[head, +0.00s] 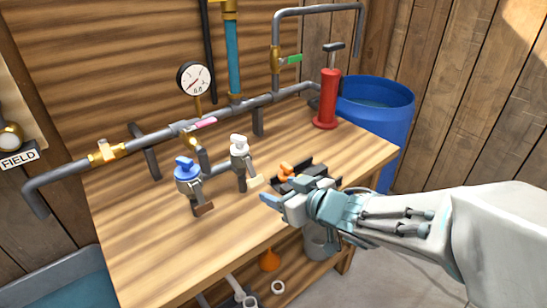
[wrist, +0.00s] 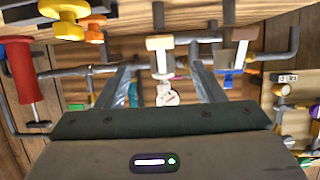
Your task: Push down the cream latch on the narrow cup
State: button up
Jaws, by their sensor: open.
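The narrow cup (head: 240,152) is grey with a white top and hangs at the pipe stand over the bench. Its cream latch (head: 254,182) sticks out low on its front side. In the wrist view the cream latch (wrist: 160,43) lies ahead, between the lines of my two fingers. My gripper (head: 280,202) is open and empty, to the right of the latch and a little nearer the front, apart from it. In the wrist view my gripper (wrist: 160,72) shows both fingers spread. A wider cup (head: 188,178) with a blue top and brown latch (head: 203,208) stands to the left.
A black tray (head: 318,170) with orange parts lies just behind my gripper. A red pump (head: 328,100) stands at the back right, before a blue barrel (head: 385,115). Pipes (head: 125,145) with a gauge (head: 195,78) run along the back. The bench front (head: 160,255) is clear.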

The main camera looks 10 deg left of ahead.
aim_at(257, 181)
jog(key=b+x, duration=0.3)
jog(key=x, duration=0.6)
jog(key=shift+f, duration=0.1)
jog(key=shift+c, duration=0.3)
jog(key=c, duration=0.9)
jog(key=shift+b, duration=0.35)
